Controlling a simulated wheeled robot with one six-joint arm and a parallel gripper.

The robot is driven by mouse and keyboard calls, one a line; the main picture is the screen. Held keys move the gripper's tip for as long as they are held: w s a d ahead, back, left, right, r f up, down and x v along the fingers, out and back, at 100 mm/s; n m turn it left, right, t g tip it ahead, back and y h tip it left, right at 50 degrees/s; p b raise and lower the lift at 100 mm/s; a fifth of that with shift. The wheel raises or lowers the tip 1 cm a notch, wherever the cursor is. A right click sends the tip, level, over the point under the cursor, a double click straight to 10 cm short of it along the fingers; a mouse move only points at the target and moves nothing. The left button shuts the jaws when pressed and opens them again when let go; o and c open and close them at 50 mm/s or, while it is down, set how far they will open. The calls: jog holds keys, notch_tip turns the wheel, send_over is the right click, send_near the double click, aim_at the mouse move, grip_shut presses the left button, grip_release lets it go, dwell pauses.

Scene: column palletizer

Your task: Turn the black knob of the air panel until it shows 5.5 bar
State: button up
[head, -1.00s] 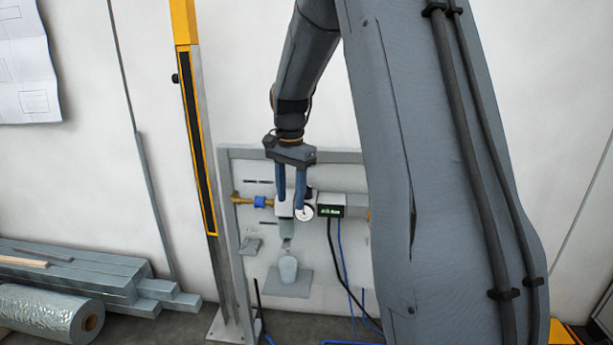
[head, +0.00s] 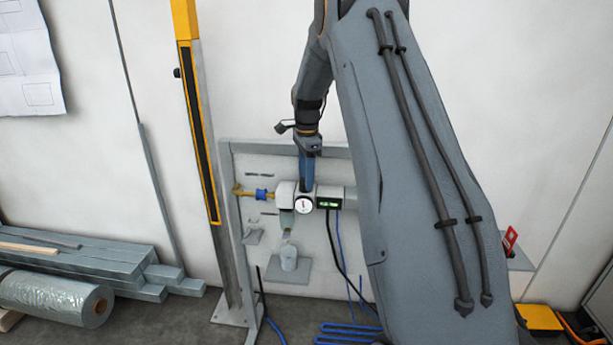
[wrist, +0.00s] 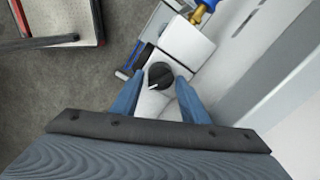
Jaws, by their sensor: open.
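The black knob (wrist: 160,75) is in the wrist view, on top of a pale block of the air panel, with a white mark pointing to the lower left. My gripper (wrist: 159,78) is open, one blue finger on each side of the knob; I cannot tell whether they touch it. In the head view my gripper (head: 307,184) points down at the panel (head: 345,240), one finger covering the other and hiding the knob. The round white gauge (head: 304,204) is just below the fingertips. The display (head: 328,203) glows green, but its figures are too small to read.
A brass fitting with a blue ring (head: 262,195) is left of the gauge. A cup-like bowl (head: 289,258) hangs below. A yellow and black post (head: 198,130) stands left. Metal bars (head: 90,262) and a film roll (head: 55,297) lie on the floor.

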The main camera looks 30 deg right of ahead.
jog(key=shift+f, duration=0.4)
jog(key=c, duration=0.8)
jog(key=shift+o, duration=0.2)
jog(key=shift+m, duration=0.3)
jog(key=m+b, duration=0.1)
jog(key=m, duration=0.4)
jog(key=shift+m+b, duration=0.3)
jog(key=shift+b, duration=0.1)
jog(key=m+b, duration=0.1)
jog(key=m, duration=0.4)
jog(key=shift+a+m+h, duration=0.1)
jog(key=shift+m+h, duration=0.2)
